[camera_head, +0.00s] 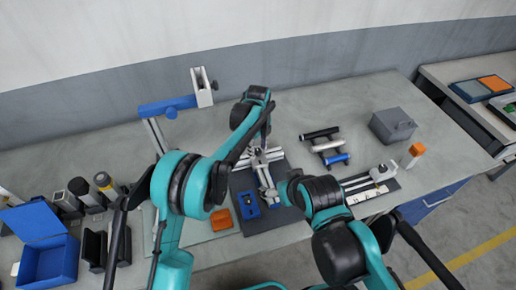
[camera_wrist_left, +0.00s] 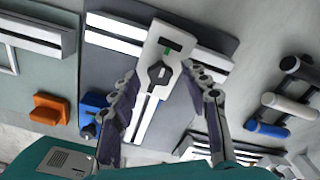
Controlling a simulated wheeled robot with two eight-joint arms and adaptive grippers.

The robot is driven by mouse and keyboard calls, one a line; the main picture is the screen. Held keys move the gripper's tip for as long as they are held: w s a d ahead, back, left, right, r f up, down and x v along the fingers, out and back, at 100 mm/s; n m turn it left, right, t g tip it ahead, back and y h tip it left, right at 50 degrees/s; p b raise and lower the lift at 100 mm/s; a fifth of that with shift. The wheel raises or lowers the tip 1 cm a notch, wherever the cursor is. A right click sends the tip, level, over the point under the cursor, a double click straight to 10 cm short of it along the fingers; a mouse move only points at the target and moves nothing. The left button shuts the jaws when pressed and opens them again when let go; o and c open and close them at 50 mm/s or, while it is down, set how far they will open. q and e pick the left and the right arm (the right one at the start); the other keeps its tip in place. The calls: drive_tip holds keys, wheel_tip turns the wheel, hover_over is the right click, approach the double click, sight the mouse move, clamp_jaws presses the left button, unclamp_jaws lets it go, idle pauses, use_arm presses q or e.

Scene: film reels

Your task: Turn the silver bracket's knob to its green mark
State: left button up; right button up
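The silver bracket (camera_head: 264,176) lies on a dark mat in the middle of the table. In the left wrist view its white plate (camera_wrist_left: 151,48) carries a dark knob (camera_wrist_left: 157,73), with a small green mark (camera_wrist_left: 166,51) just above it. My left gripper (camera_head: 261,150) is over the bracket. Its two fingers show apart in the wrist view (camera_wrist_left: 160,80), one on each side of the knob, with visible gaps. My right arm reaches in from the lower right; its gripper is hidden.
A blue block (camera_head: 249,206) and an orange block (camera_head: 221,219) lie left of the bracket. Several bars (camera_head: 326,146) lie to the right, near a grey box (camera_head: 393,125). A blue open box (camera_head: 46,262) stands far left.

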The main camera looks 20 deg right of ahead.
sight(257, 151)
use_arm(q)
wheel_tip(257, 151, up, 12)
idle(0.6)
idle(0.4)
drive_tip(key=s+a+r+n+t+b, duration=0.1)
drive_tip(key=s+a+r+n, duration=0.15)
drive_tip(key=a+n, duration=0.35)
drive_tip(key=s+a+r+n+t+h+b, duration=0.1)
drive_tip(key=s+a+r+n, duration=0.2)
drive_tip(key=a, duration=0.5)
drive_tip(key=s+a+r+n+t+b, duration=0.1)
drive_tip(key=s+a+n, duration=0.2)
drive_tip(key=a+n, duration=0.35)
drive_tip(key=s+a+f+n+t+b, duration=0.1)
drive_tip(key=s+a+f+n+t, duration=0.1)
drive_tip(key=s+a+f+n, duration=0.3)
drive_tip(key=s+a+f+n+t+y+b, duration=0.1)
drive_tip(key=s+a+f+n+t+b, duration=0.1)
drive_tip(key=s+a+f+n, duration=0.3)
drive_tip(key=s+a+n, duration=0.4)
drive_tip(key=s+a, duration=0.1)
drive_tip(key=s, duration=0.2)
drive_tip(key=shift+f, duration=0.4)
